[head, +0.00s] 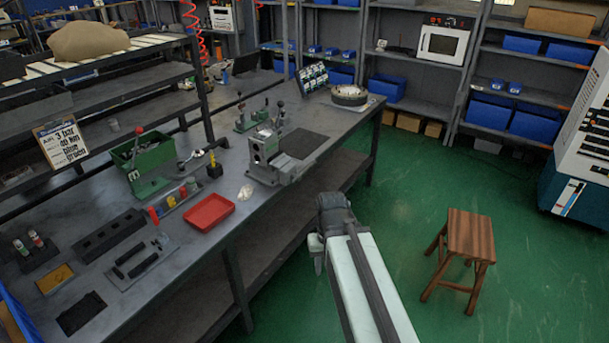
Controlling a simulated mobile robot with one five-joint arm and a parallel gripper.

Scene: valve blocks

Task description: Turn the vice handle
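The grey vice (284,170) stands at the front edge of the workbench, near the middle of the view. Its block-shaped body is upright, and its handle cannot be made out clearly at this size. My arm reaches in from the bottom, over the green floor in front of the bench. My gripper (317,252) is at the far end of the arm, to the right of and nearer than the vice, apart from it. Its fingers are mostly hidden by the arm, so I cannot tell whether it is open or shut.
The workbench (222,240) holds a red tray (209,212), a green box (143,163), a dark mat (303,143) and a round part (349,95). A wooden stool (466,245) stands on the floor to the right. Shelves with blue bins line the back. Floor between arm and stool is clear.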

